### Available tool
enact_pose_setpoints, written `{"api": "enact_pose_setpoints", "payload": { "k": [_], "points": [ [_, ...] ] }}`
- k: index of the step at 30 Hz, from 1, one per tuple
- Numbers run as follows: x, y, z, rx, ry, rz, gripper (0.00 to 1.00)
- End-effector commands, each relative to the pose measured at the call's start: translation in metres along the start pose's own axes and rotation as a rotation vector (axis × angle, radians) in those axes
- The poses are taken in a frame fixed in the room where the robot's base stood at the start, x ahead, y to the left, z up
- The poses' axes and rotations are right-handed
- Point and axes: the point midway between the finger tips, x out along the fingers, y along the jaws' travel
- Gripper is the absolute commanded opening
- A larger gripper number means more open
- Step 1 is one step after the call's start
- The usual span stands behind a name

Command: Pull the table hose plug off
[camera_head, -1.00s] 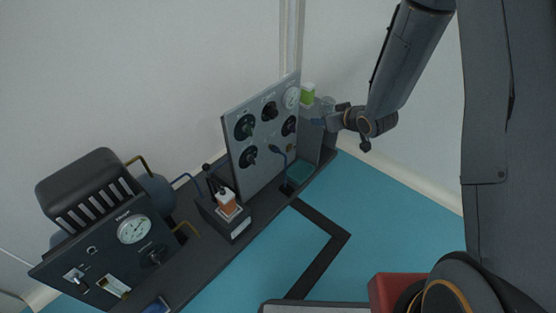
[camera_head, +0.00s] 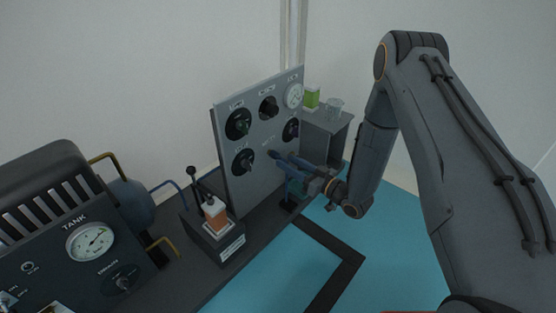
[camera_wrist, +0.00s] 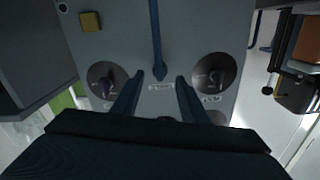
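The blue table hose plug (camera_wrist: 160,71) sits at the grey upright panel in the wrist view, with its blue hose (camera_wrist: 154,30) running to the top edge of that picture. My gripper (camera_wrist: 159,78) is open, with one dark finger on each side of the plug's end. Gaps show between the fingers and the plug. In the head view my gripper (camera_head: 283,160) is in front of the panel (camera_head: 262,188) and hides most of the plug. Part of the blue hose shows below the fingers.
Black knobs (camera_head: 243,162) and a gauge (camera_head: 293,95) are on the panel near my fingers. A box with an orange-and-white switch (camera_head: 216,214) stands left. The tank unit (camera_head: 90,242) is further left. A glass beaker (camera_head: 335,107) and a green container (camera_head: 312,97) stand behind my gripper.

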Motion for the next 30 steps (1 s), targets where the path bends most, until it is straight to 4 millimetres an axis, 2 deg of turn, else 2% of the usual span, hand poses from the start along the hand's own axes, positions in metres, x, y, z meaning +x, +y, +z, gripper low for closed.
{"api": "enact_pose_setpoints", "payload": {
  "k": [3, 9, 15, 22, 29, 30],
  "points": [
    [0.021, 0.000, 0.003, -0.003, -0.001, -0.003, 0.40],
    [0.047, 0.001, 0.002, -0.002, -0.002, 0.000, 0.40],
    [0.058, 0.001, 0.001, 0.000, -0.001, 0.001, 0.40],
    [0.058, 0.000, 0.000, 0.000, -0.002, 0.002, 0.40],
    [0.058, 0.000, 0.000, 0.000, -0.002, 0.002, 0.03],
    [0.058, 0.000, 0.001, 0.000, -0.002, 0.002, 0.00]
  ]
}}
